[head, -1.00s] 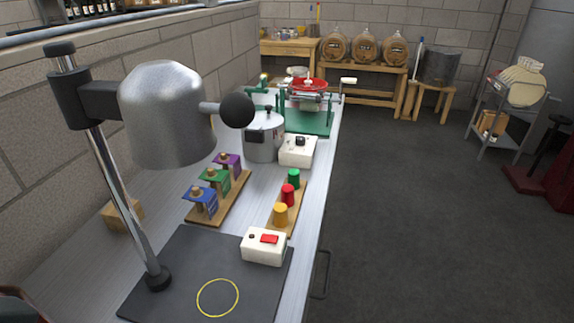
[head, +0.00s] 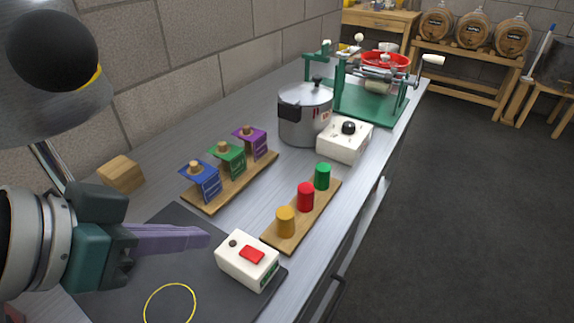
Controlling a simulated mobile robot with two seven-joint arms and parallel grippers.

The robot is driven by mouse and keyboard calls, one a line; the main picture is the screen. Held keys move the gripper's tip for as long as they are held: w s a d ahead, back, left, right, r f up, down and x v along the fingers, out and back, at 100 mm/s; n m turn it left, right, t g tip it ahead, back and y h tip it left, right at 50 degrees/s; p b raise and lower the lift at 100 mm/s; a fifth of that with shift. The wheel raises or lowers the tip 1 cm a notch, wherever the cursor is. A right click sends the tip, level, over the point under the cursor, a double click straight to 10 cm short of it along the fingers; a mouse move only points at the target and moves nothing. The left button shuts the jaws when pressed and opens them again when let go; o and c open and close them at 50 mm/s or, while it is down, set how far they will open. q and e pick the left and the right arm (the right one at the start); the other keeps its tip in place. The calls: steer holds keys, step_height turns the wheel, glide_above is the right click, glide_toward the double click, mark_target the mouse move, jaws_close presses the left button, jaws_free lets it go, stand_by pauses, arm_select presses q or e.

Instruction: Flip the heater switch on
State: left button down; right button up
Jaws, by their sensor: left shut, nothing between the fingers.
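The heater switch seems to be the white box (head: 248,262) with a red rocker (head: 252,254) and a small dark knob or lamp on top. It sits on the dark mat (head: 125,285) near the counter's front edge. I cannot tell from the picture whether the rocker is on or off. My left gripper (head: 207,237) comes in from the left, its purple-grey fingers shut and empty. The fingertips point right, just left of the white box and apart from it. My right gripper is not in view.
A lamp-like metal head (head: 55,100) with a black ball hangs at upper left. Wooden stands with colored tags (head: 230,184) and colored pegs (head: 305,197) lie behind the box. A steel pot (head: 305,115), a white knob box (head: 345,140) and a green machine (head: 372,100) stand farther back.

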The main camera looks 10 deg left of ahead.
arm_select(q)
steer(key=b, duration=0.2)
glide_above(259, 254)
steer(key=s+a, duration=0.2)
steer(key=f, duration=0.6)
steer(key=shift+s+d+f, duration=0.2)
steer(key=shift+d+f, duration=0.05)
steer(key=shift+f, duration=0.05)
steer(key=f, duration=0.3)
steer(key=shift+w+d+f+b, duration=0.2)
steer(key=shift+d+f+b, duration=0.05)
steer(key=shift+d+b, duration=0.05)
steer(key=shift+f, duration=0.45)
steer(key=shift+s+d+f, duration=0.1)
steer(key=shift+f, duration=0.25)
